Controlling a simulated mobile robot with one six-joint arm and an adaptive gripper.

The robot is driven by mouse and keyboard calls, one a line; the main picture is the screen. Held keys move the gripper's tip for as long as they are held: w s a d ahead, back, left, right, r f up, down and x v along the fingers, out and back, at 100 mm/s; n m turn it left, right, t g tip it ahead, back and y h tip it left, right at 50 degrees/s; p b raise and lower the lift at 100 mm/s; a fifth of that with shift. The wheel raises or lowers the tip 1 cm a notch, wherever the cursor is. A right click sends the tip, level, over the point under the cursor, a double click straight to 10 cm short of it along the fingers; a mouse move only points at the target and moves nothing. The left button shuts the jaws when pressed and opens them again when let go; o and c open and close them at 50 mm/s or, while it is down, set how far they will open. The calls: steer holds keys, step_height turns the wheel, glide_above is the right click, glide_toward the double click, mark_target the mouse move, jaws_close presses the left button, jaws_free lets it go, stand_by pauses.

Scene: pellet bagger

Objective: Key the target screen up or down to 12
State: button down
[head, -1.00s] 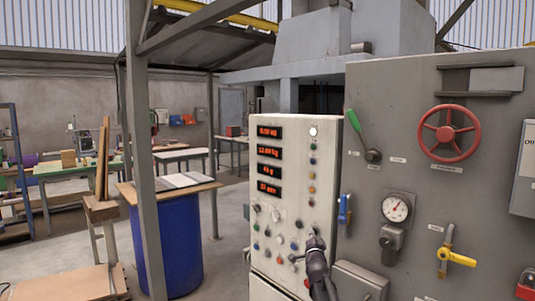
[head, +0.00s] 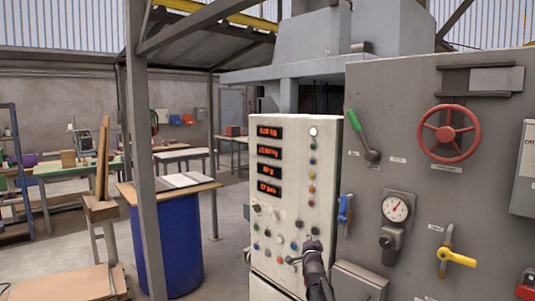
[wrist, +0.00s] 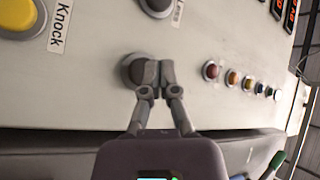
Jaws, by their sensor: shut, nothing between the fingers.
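The pale control panel (head: 297,180) carries red-lit screens in a column at its upper left. The second screen (head: 269,151) seems to show a number starting with 12 and kg, but the digits are blurred. My gripper (head: 312,243) is at the lower right of the panel, and its fingers are shut and empty. In the wrist view the closed fingertips (wrist: 153,74) lie over the right part of a dark round button (wrist: 132,69); I cannot tell whether they touch it. A second dark button (wrist: 157,4) sits above it, with its label partly cut off.
A yellow button (wrist: 18,14) labelled Knock is at the wrist view's upper left. A row of small coloured lamps or buttons (wrist: 231,78) lies right of my fingers. A grey cabinet with a red handwheel (head: 446,134) and a yellow lever (head: 457,256) stands right of the panel.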

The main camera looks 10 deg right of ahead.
steer(key=shift+s+a, duration=0.9)
steer(key=shift+a, duration=0.3)
steer(key=shift+s+a, duration=0.85)
steer(key=shift+a, duration=0.35)
steer(key=s+a+f+n+g+y+p, duration=0.2)
steer(key=s+a+f+n+g+y, duration=0.15)
steer(key=s+f+n+g, duration=0.3)
steer(key=s+a+f+n+g+y+p, duration=0.25)
steer(key=s+a+f+g, duration=0.2)
steer(key=s+f, duration=0.4)
steer(key=s+d+f+n+g+h+p, duration=0.1)
steer(key=s+n+g, duration=0.3)
steer(key=s, duration=1.9)
steer(key=g+h, duration=0.1)
steer(key=g, duration=0.4)
steer(key=shift+s+d+f+n+p, duration=0.3)
steer(key=shift+s+d+p, duration=0.05)
steer(key=shift+s+d, duration=0.05)
